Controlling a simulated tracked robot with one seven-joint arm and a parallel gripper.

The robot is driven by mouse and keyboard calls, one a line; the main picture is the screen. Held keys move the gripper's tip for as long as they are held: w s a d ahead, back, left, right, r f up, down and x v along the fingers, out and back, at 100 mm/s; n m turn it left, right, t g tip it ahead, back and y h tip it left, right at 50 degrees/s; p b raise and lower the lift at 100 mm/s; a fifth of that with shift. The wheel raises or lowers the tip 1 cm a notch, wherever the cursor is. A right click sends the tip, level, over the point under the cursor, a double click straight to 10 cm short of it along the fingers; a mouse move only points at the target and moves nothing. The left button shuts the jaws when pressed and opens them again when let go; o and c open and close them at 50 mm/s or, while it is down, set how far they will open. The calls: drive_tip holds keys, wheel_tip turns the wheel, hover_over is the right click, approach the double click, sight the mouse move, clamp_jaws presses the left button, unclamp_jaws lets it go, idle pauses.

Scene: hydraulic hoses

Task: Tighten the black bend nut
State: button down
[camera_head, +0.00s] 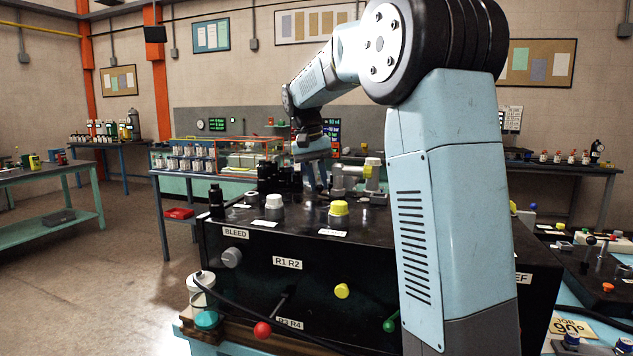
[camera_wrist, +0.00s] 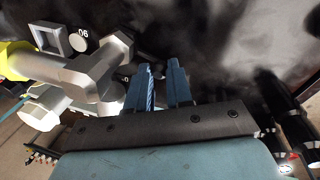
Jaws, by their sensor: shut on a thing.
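My gripper (camera_wrist: 163,72) shows in the wrist view as two blue fingers with a narrow gap between them. They are closed on a dark part, which I take to be the black bend nut; its outline merges into the black, blurred background. In the head view my gripper (camera_head: 312,153) is low over the back of the black bench unit (camera_head: 320,258). It is between a cluster of black fittings (camera_head: 278,181) and grey metal fittings (camera_head: 347,178). The fingertips are hard to make out there.
In the wrist view a large grey bend fitting (camera_wrist: 85,75) with a yellow part (camera_wrist: 14,60) stands close left of the fingers. Black cylinders (camera_wrist: 285,105) are at the right. A grey-white knob (camera_head: 274,205) and a yellow knob (camera_head: 338,212) stand on the unit's top.

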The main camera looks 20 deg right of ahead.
drive_tip(key=shift+a, duration=0.1)
drive_tip(key=c, duration=1)
unclamp_jaws()
drive_tip(key=shift+r, duration=0.1)
drive_tip(key=r, duration=0.4)
drive_tip(key=a+r, duration=0.1)
drive_tip(key=r, duration=0.3)
drive_tip(key=a+r, duration=0.1)
drive_tip(key=r, duration=0.4)
drive_tip(key=shift+w+a+r, duration=0.1)
drive_tip(key=shift+w+a, duration=0.15)
drive_tip(key=shift+w, duration=0.15)
